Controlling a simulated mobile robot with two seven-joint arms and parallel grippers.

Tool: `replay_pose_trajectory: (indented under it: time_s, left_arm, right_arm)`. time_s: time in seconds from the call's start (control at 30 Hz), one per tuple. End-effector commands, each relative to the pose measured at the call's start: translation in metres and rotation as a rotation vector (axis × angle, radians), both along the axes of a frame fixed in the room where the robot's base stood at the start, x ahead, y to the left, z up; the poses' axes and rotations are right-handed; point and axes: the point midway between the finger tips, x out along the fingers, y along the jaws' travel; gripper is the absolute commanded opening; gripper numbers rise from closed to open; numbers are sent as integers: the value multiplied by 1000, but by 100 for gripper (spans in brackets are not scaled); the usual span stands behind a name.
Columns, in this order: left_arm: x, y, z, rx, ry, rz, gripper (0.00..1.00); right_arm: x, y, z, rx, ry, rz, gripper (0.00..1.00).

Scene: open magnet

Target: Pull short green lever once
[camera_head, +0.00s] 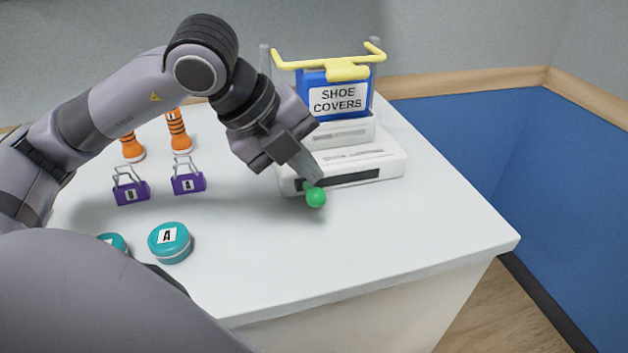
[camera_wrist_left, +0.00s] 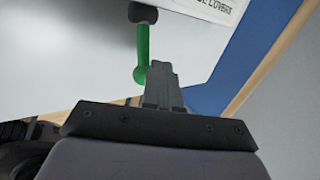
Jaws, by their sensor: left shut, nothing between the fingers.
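The green lever shows in the head view as a round green knob (camera_head: 316,197) at the front of the white shoe cover machine, with its rod hidden behind my gripper. In the left wrist view the green lever (camera_wrist_left: 142,45) has a short rod from a black mount, with the knob at its near end. My left gripper (camera_head: 315,180) is shut and empty, with its fingertips right by the knob. In the left wrist view the shut fingers (camera_wrist_left: 163,75) are just right of the knob; I cannot tell if they touch. My right gripper is not in view.
The white machine (camera_head: 385,165) carries a blue "SHOE COVERS" box (camera_head: 318,83) and a yellow bar (camera_head: 348,70). Purple padlocks (camera_head: 188,183), orange striped objects (camera_head: 178,130) and teal round pieces (camera_head: 170,241) stand left on the white table (camera_head: 430,230). The table's right side is clear.

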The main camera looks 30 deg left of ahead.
Motion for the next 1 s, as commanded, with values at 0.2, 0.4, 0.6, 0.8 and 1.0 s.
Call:
replay_pose_trajectory:
  time_s: [0.2, 0.4, 0.6, 0.8, 1.0]
  left_arm:
    - [-1, -1, -4, 1, 2, 0, 0]
    - [-2, -2, -6, 2, 2, 0, 0]
    - [-3, -3, -8, 2, 2, 0, 0]
    - [-3, -3, -10, 2, 2, 0, 0]
    - [-4, -4, -12, 2, 2, 0, 0]
  right_arm:
    - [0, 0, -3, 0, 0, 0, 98]
    - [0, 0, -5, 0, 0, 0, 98]
    - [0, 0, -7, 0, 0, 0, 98]
    - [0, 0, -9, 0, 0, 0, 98]
    - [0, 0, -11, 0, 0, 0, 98]
